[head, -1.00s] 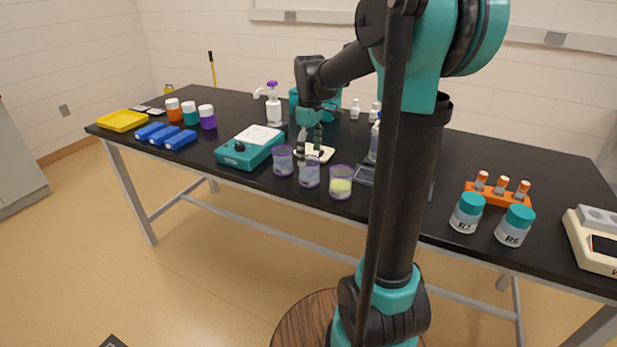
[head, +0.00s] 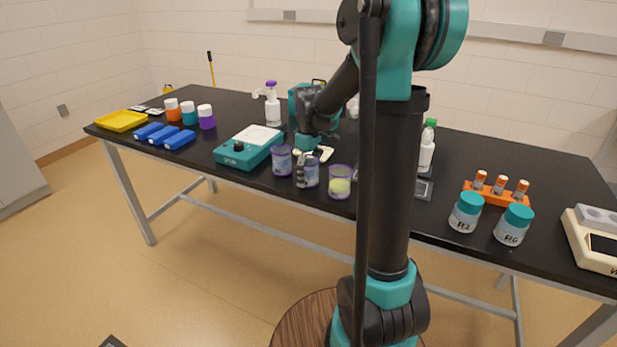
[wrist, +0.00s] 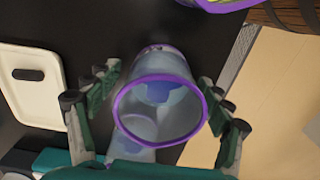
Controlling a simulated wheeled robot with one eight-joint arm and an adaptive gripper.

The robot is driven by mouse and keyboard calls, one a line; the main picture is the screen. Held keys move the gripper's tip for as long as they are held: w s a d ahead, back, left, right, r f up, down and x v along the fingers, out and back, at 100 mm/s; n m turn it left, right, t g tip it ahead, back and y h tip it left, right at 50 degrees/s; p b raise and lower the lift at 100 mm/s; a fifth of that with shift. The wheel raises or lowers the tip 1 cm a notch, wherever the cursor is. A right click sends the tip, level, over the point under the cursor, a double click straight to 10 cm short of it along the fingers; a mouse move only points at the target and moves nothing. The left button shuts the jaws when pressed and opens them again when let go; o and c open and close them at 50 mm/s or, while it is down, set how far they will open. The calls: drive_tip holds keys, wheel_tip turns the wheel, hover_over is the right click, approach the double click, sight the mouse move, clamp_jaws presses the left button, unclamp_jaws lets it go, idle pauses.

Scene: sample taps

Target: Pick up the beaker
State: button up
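Three clear beakers with purple rims stand near the front edge of the bench: a left one (head: 281,161), a middle one (head: 311,177) and a right one (head: 340,183) with pale yellow contents. My gripper (head: 306,165) is down at the middle beaker and partly covers it. In the wrist view the middle beaker (wrist: 160,88) shows bluish contents and sits between the two fingers of my gripper (wrist: 160,92). The fingers are spread on either side of it; whether the right one touches is unclear. Another beaker (wrist: 143,154) shows partly below it.
A teal stirrer with a white plate (head: 250,147) stands left of the beakers. A white tray (wrist: 33,85) lies close by. The yellow-filled beaker (wrist: 222,4) is near the top edge of the wrist view. The bench's front edge is close.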

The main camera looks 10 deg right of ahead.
drive_tip(key=c, duration=1.3)
drive_tip(key=shift+r, duration=0.25)
